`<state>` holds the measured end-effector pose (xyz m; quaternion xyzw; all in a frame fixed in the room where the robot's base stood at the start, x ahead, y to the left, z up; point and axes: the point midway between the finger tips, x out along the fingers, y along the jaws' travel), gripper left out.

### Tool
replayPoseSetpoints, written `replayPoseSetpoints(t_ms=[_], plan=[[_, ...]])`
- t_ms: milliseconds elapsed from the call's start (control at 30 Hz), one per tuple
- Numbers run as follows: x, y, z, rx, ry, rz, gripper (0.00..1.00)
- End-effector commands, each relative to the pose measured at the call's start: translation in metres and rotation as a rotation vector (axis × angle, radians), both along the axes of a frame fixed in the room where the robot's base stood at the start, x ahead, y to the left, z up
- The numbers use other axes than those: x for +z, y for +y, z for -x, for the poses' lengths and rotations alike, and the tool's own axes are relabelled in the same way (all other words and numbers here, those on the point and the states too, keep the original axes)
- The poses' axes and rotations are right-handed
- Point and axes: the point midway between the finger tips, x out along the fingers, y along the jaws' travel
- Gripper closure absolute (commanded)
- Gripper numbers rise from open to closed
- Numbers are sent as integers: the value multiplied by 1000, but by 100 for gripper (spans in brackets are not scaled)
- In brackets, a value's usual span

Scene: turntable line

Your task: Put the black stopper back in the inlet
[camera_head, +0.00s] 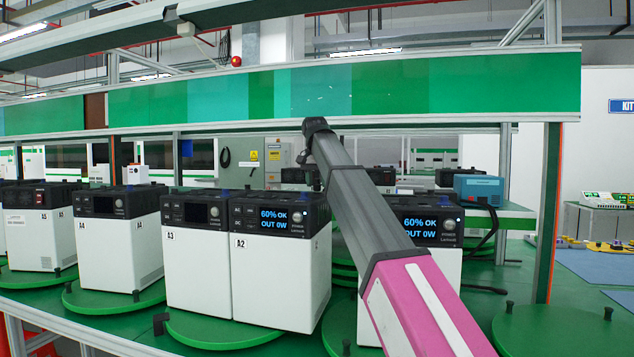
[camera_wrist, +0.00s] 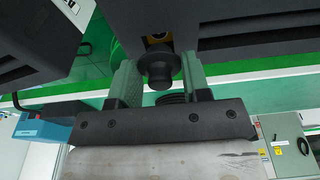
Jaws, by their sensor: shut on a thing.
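My gripper (camera_wrist: 158,84) is in the wrist view, its two green fingers on either side of the black stopper (camera_wrist: 160,70). The fingers are shut on the stopper. The stopper partly covers this opening, and I cannot tell whether the two touch. In the head view my arm reaches past the white-and-black units A2 (camera_head: 280,275) and the one right of it (camera_head: 448,265); the gripper is hidden behind them.
Units A3 (camera_head: 196,270), A4 (camera_head: 118,245) and A5 (camera_head: 38,240) stand to the left on green turntables. A blue box (camera_head: 478,188) is behind at right. The right turntable (camera_head: 560,330) carries no unit. Another dark unit (camera_wrist: 45,45) is close at left in the wrist view.

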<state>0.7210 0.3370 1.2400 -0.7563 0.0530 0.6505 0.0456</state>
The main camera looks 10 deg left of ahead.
Motion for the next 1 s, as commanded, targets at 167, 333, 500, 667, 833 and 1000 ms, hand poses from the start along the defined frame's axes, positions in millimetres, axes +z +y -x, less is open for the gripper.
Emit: replayPoseSetpoints(t_ms=[167, 333, 500, 667, 833, 1000], plan=[[-1, 0, 0, 0, 0, 0, 79], [-4, 0, 0, 0, 0, 0, 79], [-7, 0, 0, 0, 0, 0, 79], [-10, 0, 0, 0, 0, 0, 79], [-13, 0, 0, 0, 0, 0, 79], [-16, 0, 0, 0, 0, 0, 79]])
